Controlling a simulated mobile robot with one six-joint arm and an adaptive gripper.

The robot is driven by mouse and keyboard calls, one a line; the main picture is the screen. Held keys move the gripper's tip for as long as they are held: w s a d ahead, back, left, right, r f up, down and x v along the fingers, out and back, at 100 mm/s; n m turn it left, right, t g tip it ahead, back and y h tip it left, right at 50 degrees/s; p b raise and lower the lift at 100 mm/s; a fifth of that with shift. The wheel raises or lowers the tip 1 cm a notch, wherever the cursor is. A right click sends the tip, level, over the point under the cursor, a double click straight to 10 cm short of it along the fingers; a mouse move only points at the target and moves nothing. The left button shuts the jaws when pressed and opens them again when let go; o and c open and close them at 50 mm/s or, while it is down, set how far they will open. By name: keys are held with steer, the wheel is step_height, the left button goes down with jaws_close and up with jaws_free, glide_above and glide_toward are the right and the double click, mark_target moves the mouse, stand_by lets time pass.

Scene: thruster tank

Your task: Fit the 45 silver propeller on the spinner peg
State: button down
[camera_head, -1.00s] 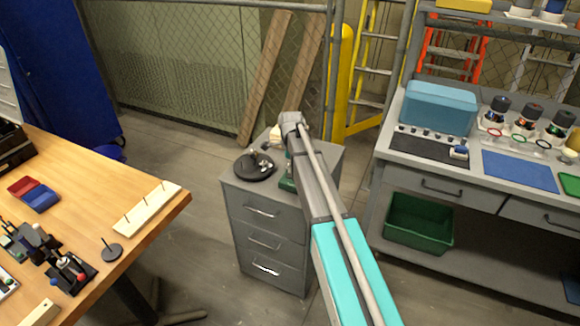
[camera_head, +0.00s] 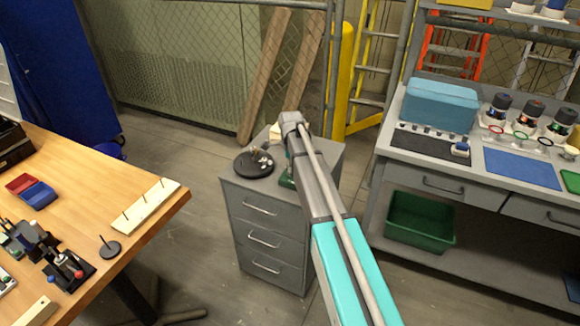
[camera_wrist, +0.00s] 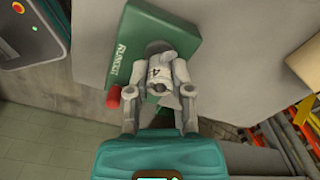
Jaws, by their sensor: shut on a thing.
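The silver propeller (camera_wrist: 158,74), with a dark digit 4 readable on its hub, is between the fingers of my gripper (camera_wrist: 158,98) in the wrist view. My gripper is shut on it. A green box with pale lettering (camera_wrist: 175,35) lies behind the propeller, with a red knob (camera_wrist: 113,97) at its side. The green box also shows partly beside my arm in the head view (camera_head: 287,179). I cannot make out the spinner peg, nor whether the propeller touches anything. In the head view my arm hides the gripper and the propeller.
A black round disc (camera_head: 246,169) with small pieces on it sits on the grey drawer cabinet (camera_head: 237,190), left of my arm. A wooden table (camera_head: 150,165) with a pegged strip (camera_head: 147,207) is at left. A grey workbench (camera_head: 400,155) with a blue box (camera_head: 440,105) is at right.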

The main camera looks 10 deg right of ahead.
steer(key=shift+f+b, duration=0.45)
stand_by(0.5)
steer(key=shift+c, duration=2.2)
jaws_free()
steer(key=shift+r, duration=0.1)
step_height(320, 180, up, 10)
steer(key=p, duration=1)
steer(key=s+a+n, duration=0.1)
steer(key=s+a, duration=0.1)
steer(key=a, duration=0.6)
steer(key=s+a+f+n+b, duration=0.1)
steer(key=s+a, duration=0.1)
steer(key=a, duration=0.7)
steer(key=shift+f+n, duration=0.3)
